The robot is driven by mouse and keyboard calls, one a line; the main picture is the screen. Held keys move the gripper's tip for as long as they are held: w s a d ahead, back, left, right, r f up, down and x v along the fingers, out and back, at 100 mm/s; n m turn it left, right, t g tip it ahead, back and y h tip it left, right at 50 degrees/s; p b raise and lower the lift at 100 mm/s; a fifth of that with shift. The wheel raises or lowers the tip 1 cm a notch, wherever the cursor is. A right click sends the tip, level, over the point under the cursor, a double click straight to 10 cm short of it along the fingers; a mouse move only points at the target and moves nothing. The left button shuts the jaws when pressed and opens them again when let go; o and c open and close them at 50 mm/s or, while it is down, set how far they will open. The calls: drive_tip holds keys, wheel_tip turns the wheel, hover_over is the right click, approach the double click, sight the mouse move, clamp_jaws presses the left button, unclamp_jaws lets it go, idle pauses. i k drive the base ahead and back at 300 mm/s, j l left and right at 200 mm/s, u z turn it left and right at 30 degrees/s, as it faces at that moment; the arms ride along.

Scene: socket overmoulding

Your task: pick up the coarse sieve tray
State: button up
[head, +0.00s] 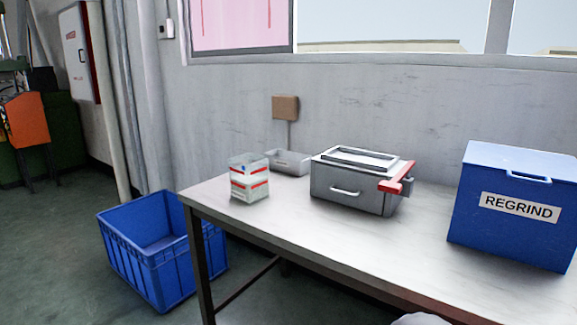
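A grey metal box (345,193) with a front handle and a red bar (397,177) at its right side stands on the table. A shallow rectangular frame with a pale inside (361,157) lies on top of the box; it may be the coarse sieve tray, but no mesh can be made out. A small open grey tray (288,164) sits behind and left of the box, close to the wall; I cannot tell whether it is a sieve.
The pale table (330,235) has clear room along its front. A clear container with red-striped labels (249,180) stands at its left end. A blue lidded REGRIND bin (515,235) stands at the right. An open blue crate (165,270) is on the floor left of the table.

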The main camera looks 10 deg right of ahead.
sight(297, 164)
drive_tip(key=i+j+z, duration=0.1)
drive_tip(key=j, duration=0.3)
drive_tip(key=i+j+z, duration=0.15)
drive_tip(key=j, duration=0.25)
drive_tip(key=i+j+z, duration=0.1)
drive_tip(key=j, duration=0.3)
drive_tip(key=i+j+z, duration=0.1)
drive_tip(key=j, duration=0.35)
drive_tip(key=i, duration=0.1)
